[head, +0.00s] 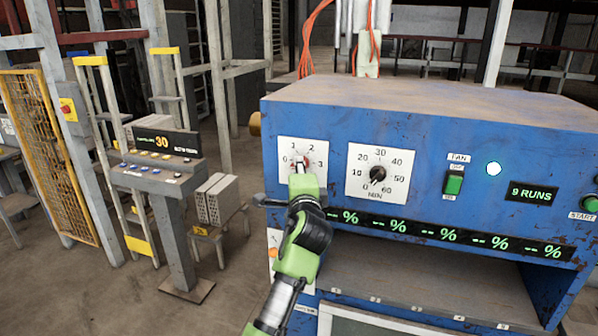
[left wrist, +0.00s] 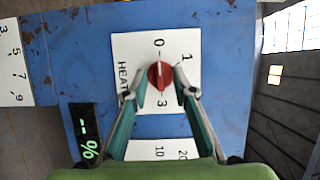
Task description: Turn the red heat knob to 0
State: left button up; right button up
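The red heat knob (left wrist: 161,76) sits on a white dial plate (left wrist: 128,48) marked HEAT, with 0, 1 and 3 readable in the left wrist view. A pale line on the knob runs roughly along the 0-to-3 direction; which end is the pointer is hard to tell. The plate also shows in the head view (head: 317,150), where the knob is largely hidden. My left gripper (left wrist: 160,84) is open, its fingertips on either side of the knob with small gaps visible. It also shows in the head view (head: 301,174), in front of the plate. My right gripper is not in view.
The blue machine (head: 440,125) also carries a minute dial (head: 377,174), a green fan switch (head: 453,184), a start button (head: 590,204) and a row of percent displays (head: 490,240). A control pedestal (head: 160,175) and grey hollow bricks (head: 218,199) stand to the left.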

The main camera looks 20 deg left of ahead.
pick_arm(q)
jog(key=v, duration=0.7)
jog(key=shift+s+f, duration=0.1)
jog(key=shift+f, duration=0.05)
